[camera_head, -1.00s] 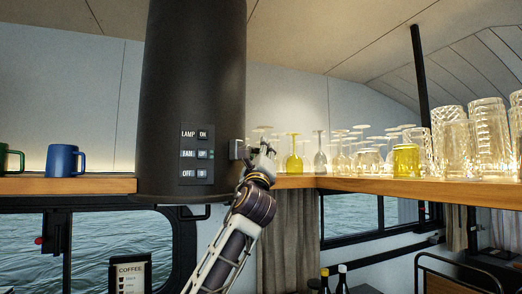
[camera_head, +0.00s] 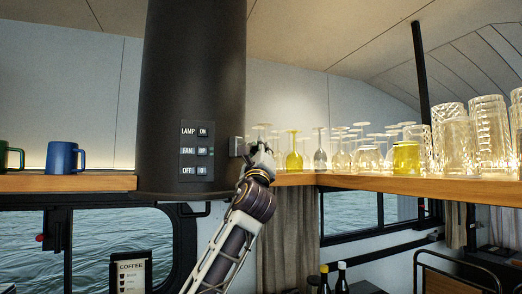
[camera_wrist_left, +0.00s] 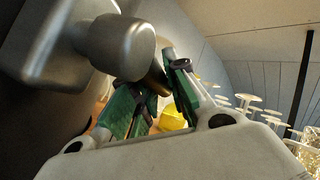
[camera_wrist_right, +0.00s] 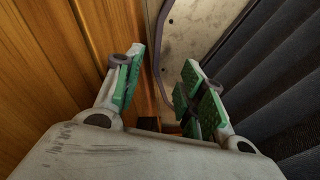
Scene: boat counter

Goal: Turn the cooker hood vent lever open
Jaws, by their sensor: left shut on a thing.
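The dark cylindrical cooker hood (camera_head: 195,60) hangs left of centre in the head view. A small grey metal mount (camera_head: 236,147) sits on its right side. In the left wrist view this mount (camera_wrist_left: 45,35) carries a rounded silver knob (camera_wrist_left: 122,46), with a brownish lever end (camera_wrist_left: 158,80) behind it. My left gripper (camera_head: 262,150) is beside the mount. In its wrist view the green-padded fingers (camera_wrist_left: 155,75) are shut on the lever, which they partly hide. My right gripper (camera_wrist_right: 163,72) is open and empty, seen only in its own wrist view.
A switch panel (camera_head: 196,151) is on the hood's front. A wooden shelf (camera_head: 440,187) with many glasses runs to the right, close to my left gripper. Blue (camera_head: 65,158) and green mugs stand at left. My right gripper is near a wooden panel (camera_wrist_right: 45,70) and dark ribbed surface (camera_wrist_right: 285,90).

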